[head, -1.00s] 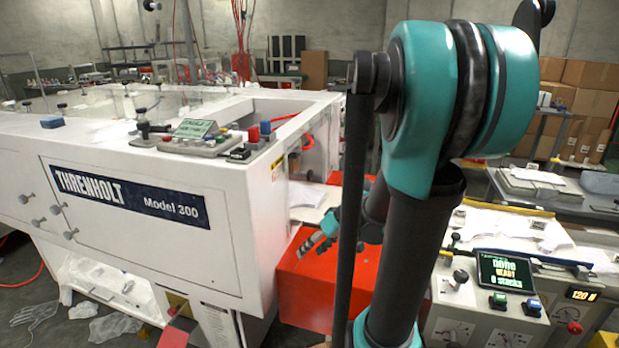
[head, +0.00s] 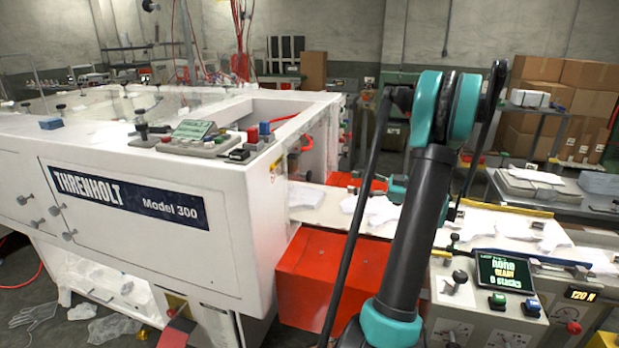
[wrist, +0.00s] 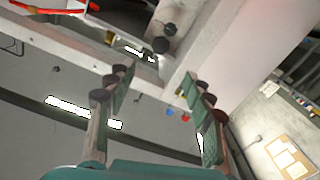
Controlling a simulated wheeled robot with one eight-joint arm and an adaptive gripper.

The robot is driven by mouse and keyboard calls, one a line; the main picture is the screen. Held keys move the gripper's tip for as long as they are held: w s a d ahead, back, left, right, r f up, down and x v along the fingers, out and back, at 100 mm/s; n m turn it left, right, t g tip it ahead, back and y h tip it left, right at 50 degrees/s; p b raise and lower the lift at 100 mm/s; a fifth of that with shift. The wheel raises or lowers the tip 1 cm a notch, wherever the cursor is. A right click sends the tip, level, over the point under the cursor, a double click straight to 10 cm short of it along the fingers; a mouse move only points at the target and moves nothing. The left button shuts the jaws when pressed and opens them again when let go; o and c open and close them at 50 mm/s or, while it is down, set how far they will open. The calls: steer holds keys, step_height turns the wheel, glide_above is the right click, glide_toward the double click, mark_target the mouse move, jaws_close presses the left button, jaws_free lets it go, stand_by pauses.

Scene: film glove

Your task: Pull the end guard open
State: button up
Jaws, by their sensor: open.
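The white Threnholt machine (head: 225,255) fills the left of the head view. Its right end has an orange-red box-shaped cover (head: 315,280) low down, below the conveyor. I cannot tell for sure which part is the end guard. My arm stands in front of the conveyor and hides part of it. A teal part of my gripper (head: 398,188) shows just behind the arm, near the machine's open end. In the wrist view my gripper (wrist: 157,88) is open, with nothing between the fingers. A dark round knob (wrist: 161,45) on a pale part shows beyond the fingertips.
A white conveyor (head: 330,203) with pale gloves runs right from the machine. A control box with a lit screen (head: 505,270) stands at front right. Cardboard boxes (head: 540,85) are stacked at the back. Loose gloves (head: 115,327) lie on the floor at front left.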

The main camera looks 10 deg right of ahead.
mark_target(311, 176)
steer(key=x, duration=1.6)
steer(key=shift+w+a, duration=0.15)
steer(key=shift+a, duration=0.05)
steer(key=shift+c, duration=0.2)
jaws_close()
